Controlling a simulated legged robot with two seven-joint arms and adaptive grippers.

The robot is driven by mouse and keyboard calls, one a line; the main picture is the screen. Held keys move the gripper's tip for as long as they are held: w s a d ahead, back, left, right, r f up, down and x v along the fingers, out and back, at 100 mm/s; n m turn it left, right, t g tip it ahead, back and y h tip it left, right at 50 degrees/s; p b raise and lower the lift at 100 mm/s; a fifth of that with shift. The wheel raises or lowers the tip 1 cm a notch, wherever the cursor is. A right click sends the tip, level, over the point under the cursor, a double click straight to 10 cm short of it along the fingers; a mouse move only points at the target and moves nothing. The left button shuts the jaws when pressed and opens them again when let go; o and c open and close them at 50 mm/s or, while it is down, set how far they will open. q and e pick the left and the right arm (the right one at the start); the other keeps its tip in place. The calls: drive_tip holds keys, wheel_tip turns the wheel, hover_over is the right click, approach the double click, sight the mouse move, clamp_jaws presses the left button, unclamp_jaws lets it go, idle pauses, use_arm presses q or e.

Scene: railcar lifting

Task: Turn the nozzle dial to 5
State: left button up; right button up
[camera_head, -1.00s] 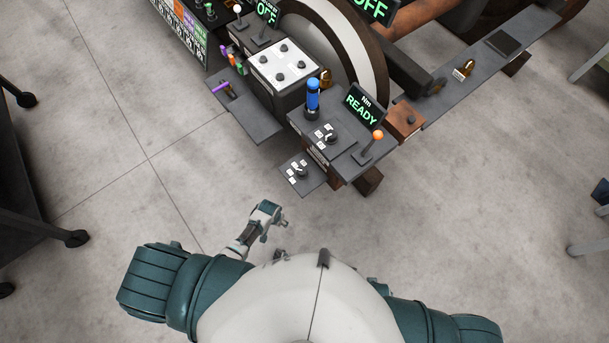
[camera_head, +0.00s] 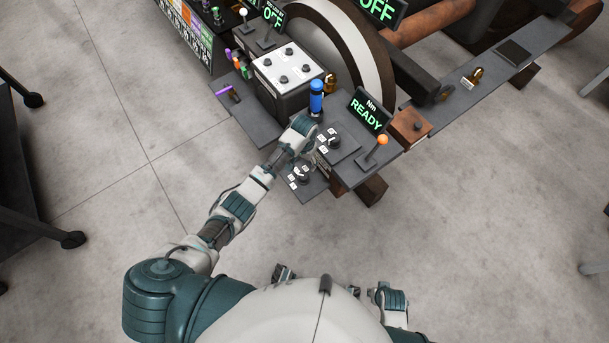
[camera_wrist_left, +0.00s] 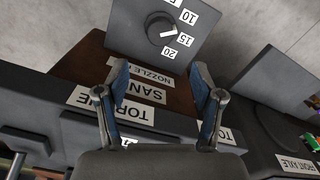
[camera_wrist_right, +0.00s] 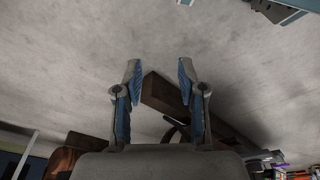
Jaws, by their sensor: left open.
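The nozzle dial is a dark round knob (camera_wrist_left: 160,28) on a grey plate in the left wrist view. Labels 10, 15 and 20 show at its right; its white mark points toward 15. My left gripper (camera_head: 312,152) is beside the console, above and behind this plate. In its wrist view the gripper (camera_wrist_left: 160,80) is open and empty, with the dial beyond its fingertips. My right gripper (camera_wrist_right: 158,75) is open and empty, away from the console.
Close by are a second knob (camera_head: 333,142), a blue-topped cylinder (camera_head: 316,98), an orange-knobbed lever (camera_head: 382,140) and a READY screen (camera_head: 367,115). A white-topped box (camera_head: 288,68) stands behind. The floor (camera_head: 450,240) in front is clear.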

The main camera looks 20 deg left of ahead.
sight(304, 175)
use_arm(q)
wheel_tip(304, 175, down, 11)
drive_tip(key=b, duration=0.3)
drive_tip(key=shift+a+r, duration=0.1)
drive_tip(key=shift+r, duration=0.05)
drive_tip(key=shift+f, duration=0.2)
use_arm(e)
wheel_tip(304, 175, up, 11)
drive_tip(key=shift+s+d+r, duration=0.2)
drive_tip(key=shift+s, duration=0.05)
use_arm(q)
drive_tip(key=shift+c, duration=0.2)
drive_tip(key=c, duration=1.1)
use_arm(e)
drive_tip(key=shift+w, duration=0.1)
